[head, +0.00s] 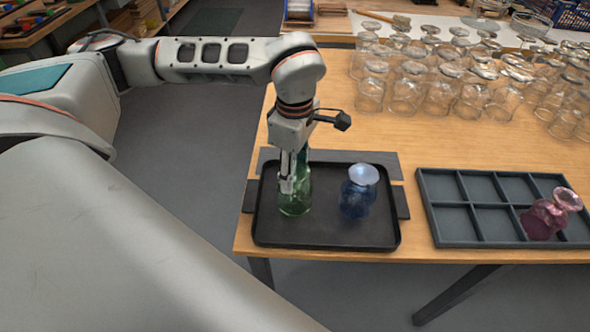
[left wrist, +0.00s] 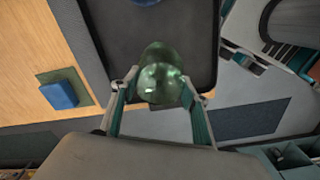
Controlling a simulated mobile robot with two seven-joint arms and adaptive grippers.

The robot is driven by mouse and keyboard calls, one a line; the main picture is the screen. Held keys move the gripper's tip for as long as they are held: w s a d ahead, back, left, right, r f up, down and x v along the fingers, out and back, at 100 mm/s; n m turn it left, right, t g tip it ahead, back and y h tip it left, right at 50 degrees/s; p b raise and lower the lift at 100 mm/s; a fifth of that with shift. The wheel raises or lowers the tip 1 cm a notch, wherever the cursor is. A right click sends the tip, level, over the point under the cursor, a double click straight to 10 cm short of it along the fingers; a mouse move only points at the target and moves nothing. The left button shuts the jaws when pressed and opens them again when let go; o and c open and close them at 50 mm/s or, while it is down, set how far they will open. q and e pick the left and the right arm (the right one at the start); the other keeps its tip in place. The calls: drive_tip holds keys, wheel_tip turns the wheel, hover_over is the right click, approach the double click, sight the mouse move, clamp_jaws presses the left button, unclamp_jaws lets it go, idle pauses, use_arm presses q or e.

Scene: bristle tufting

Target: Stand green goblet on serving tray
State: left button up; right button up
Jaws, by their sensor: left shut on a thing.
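The green goblet (head: 295,203) is over the left part of the black serving tray (head: 325,236) and looks about upright. I cannot tell whether its lower end touches the tray. My left gripper (head: 290,183) points down from above and is shut on the goblet, its fingers hiding part of it. In the left wrist view the green goblet (left wrist: 160,82) sits between the fingertips of the left gripper (left wrist: 160,93), over the tray (left wrist: 196,55). A blue goblet (head: 357,197) stands on the tray to the right, apart from the green one. My right gripper is out of view.
A dark compartment crate (head: 432,228) right of the tray holds a tilted purple goblet (head: 545,218). Many clear glasses (head: 440,92) crowd the back right of the wooden table (head: 318,125). A blue block (left wrist: 60,94) shows in the left wrist view.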

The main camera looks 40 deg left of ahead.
use_arm(q)
drive_tip(key=shift+f, duration=0.1)
drive_tip(key=o, duration=1.3)
wheel_tip(320, 180, up, 12)
drive_tip(key=shift+p, duration=0.4)
